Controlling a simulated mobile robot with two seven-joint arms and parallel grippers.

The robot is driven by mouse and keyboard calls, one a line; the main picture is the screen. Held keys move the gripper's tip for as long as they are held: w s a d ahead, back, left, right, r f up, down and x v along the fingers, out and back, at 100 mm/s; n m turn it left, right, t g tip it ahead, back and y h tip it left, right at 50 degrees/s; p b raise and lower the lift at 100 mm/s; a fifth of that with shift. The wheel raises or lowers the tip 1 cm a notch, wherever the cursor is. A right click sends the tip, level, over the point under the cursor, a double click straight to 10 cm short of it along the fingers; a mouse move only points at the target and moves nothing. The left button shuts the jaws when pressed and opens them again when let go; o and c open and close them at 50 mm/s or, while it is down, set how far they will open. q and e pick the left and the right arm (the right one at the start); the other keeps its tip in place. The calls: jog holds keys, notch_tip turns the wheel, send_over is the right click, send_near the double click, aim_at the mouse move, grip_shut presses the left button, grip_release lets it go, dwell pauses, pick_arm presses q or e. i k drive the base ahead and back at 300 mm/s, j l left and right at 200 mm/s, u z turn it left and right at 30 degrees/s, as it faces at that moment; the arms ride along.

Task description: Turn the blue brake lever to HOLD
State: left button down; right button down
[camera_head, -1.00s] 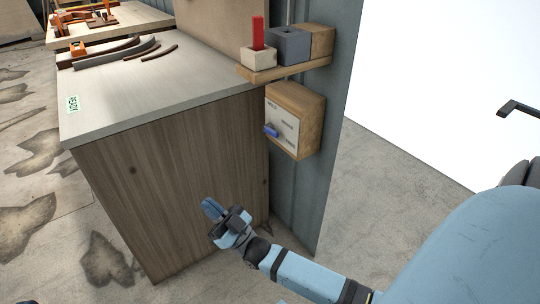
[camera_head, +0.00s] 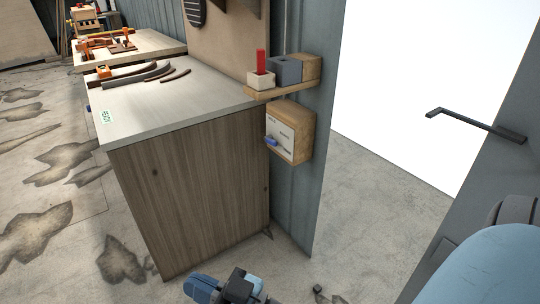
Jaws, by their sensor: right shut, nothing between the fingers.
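The blue brake lever (camera_head: 271,141) is a small blue handle on the pale face plate of a wooden box (camera_head: 301,136). The box is fixed to the grey wall just right of the cabinet, below a small shelf. Dark lettering on the plate is too small to read. My right gripper (camera_head: 196,288) is at the bottom edge of the head view, shut and empty, well below the lever and apart from it. Its arm is partly cut off by the frame. My left gripper is not in view.
A wooden cabinet (camera_head: 190,190) with a pale top stands left of the box, with curved dark strips (camera_head: 145,76) on it. A shelf (camera_head: 275,92) above the box holds a red piece (camera_head: 261,62) and a grey block (camera_head: 286,71). Floor is open at right.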

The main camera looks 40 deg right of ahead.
aim_at(269, 140)
jog(key=i+l, duration=0.4)
jog(key=z, duration=2.45)
jog(key=i+j, duration=0.4)
jog(key=j, duration=0.1)
